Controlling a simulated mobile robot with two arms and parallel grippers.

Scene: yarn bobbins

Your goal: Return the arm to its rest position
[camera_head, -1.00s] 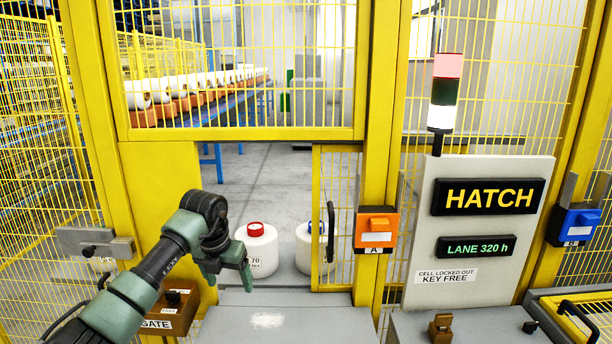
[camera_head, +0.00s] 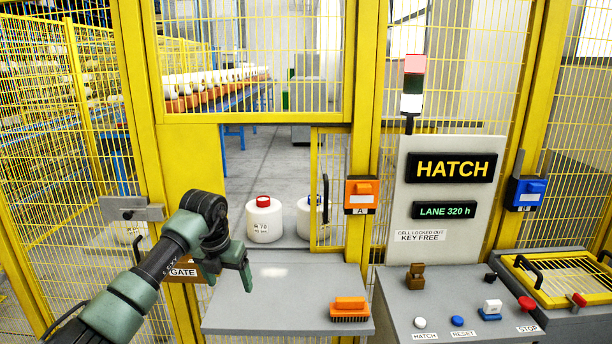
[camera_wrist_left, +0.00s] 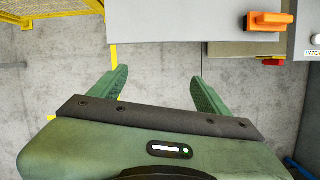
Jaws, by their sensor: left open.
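My left arm comes in from the left in the head view, and its left gripper (camera_head: 234,274) hangs at the left edge of the grey shelf (camera_head: 270,312) in front of the hatch. In the left wrist view the two green fingers of this gripper (camera_wrist_left: 156,92) are spread apart with nothing between them. Bare concrete floor shows beyond the fingers, and the shelf (camera_wrist_left: 190,14) is at the top. My right gripper is in neither view.
An orange brush (camera_head: 350,310) lies on the shelf. Yellow fence posts (camera_head: 365,120) frame the opening. A control desk (camera_head: 400,300) with buttons stands at right.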

